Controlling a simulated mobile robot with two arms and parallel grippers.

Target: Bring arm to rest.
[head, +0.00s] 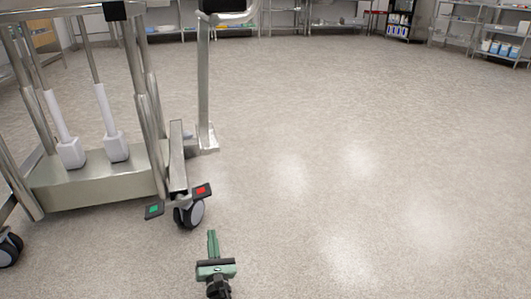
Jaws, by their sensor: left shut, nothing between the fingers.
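My left gripper (212,243) is at the bottom of the head view, left of centre. Its green fingers are together and point forward, away from me. Nothing is held between them. It is over the bare floor, in front of the near caster of a steel cart and apart from it in the picture. My right gripper is not in view.
The steel cart (95,188) stands at the left, with a black caster (189,214) and red (201,190) and green (154,211) pedals. A steel post (204,90) stands beside it. Shelves (460,25) line the far wall. The floor (370,170) at centre and right is clear.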

